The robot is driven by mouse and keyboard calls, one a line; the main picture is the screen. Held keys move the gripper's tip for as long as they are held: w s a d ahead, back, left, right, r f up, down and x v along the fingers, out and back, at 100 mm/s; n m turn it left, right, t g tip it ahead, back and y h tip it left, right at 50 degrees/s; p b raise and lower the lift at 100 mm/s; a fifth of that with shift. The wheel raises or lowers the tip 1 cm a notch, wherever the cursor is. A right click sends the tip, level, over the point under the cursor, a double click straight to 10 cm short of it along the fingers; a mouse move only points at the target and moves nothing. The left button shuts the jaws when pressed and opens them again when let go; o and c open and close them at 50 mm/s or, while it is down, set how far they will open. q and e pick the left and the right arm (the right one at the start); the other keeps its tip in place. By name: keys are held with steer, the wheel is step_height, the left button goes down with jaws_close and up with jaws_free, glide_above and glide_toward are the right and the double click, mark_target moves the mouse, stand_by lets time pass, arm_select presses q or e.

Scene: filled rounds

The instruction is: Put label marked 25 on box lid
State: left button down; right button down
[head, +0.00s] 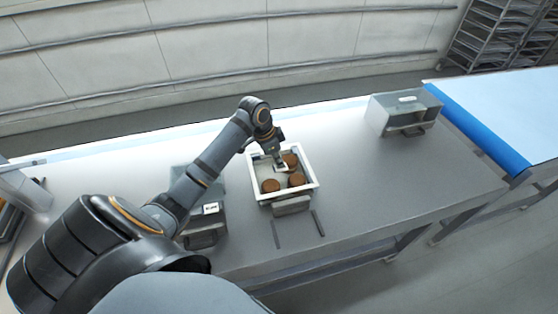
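A white open-looking box (256,190) stands mid-table with several brown rounds (270,186) showing inside it. Whether a clear lid covers it I cannot tell. My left gripper (280,164) points down over the back middle of the box. A small pale patch shows at its fingertips; whether it is a label in the grip is too small to tell. A small white label with dark print (211,208) shows on a grey device (205,226) left of the box, partly behind my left arm. Its number is not readable. My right gripper is out of view.
A grey box-shaped device (405,114) with a pale patch on top stands at the table's right end. A blue-edged conveyor (480,125) lies beyond. Two dark strips (318,223) lie in front of the box. The table (400,180) is clear right of the box.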

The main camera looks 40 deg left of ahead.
arm_select(q)
steer(key=shift+f, duration=0.35)
stand_by(0.5)
stand_by(1.7)
step_height(320, 180, up, 3)
steer(key=p, duration=0.4)
steer(key=shift+r, duration=2.5)
